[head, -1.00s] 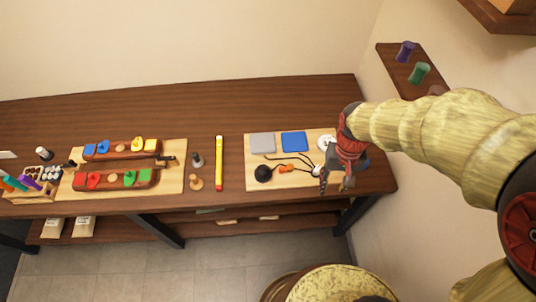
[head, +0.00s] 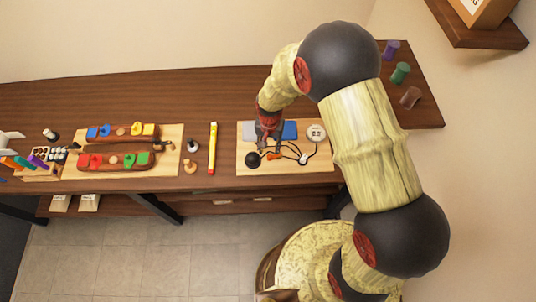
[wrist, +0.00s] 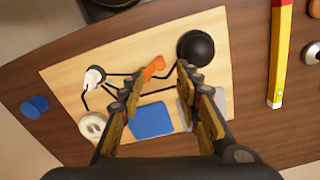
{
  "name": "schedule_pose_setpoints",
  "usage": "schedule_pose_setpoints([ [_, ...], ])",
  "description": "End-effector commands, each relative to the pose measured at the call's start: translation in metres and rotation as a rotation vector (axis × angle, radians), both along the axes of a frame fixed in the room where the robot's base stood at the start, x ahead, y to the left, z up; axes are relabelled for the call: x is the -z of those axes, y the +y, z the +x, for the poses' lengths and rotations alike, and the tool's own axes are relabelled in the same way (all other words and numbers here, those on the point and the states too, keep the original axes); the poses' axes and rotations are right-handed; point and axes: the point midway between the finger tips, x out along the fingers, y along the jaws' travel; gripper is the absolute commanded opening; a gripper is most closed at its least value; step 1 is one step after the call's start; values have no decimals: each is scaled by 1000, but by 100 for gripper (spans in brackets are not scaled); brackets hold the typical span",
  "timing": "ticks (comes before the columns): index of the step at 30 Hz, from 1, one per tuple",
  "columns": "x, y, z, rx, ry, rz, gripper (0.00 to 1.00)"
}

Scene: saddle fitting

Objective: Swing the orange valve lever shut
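The orange lever (head: 273,156) is a small piece among thin black lines on a light wooden board (head: 318,167). It also shows in the wrist view (wrist: 154,66), beside a black ball (wrist: 195,47). My gripper (wrist: 158,74) is open, with its two fingers apart and nothing held. In that view the lever appears between and just beyond the fingertips; I cannot tell whether they touch it. In the head view my gripper (head: 269,140) is over the board, above the lever, and partly hides the grey square.
The board also carries a blue square (head: 290,130), a white round piece (head: 316,133) and a white knob (head: 304,158). A yellow bar (head: 213,148) lies to its left. A blue cylinder (wrist: 34,107) stands off the board. Bare tabletop lies behind the board.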

Motion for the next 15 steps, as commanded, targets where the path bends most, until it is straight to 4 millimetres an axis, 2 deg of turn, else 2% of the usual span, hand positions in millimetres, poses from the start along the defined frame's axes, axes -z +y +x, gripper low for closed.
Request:
schedule_pose_setpoints([
  [9, 49, 0, -1, -2, 2, -1, 34],
  [15, 65, 0, -1, -2, 1, -1, 34],
])
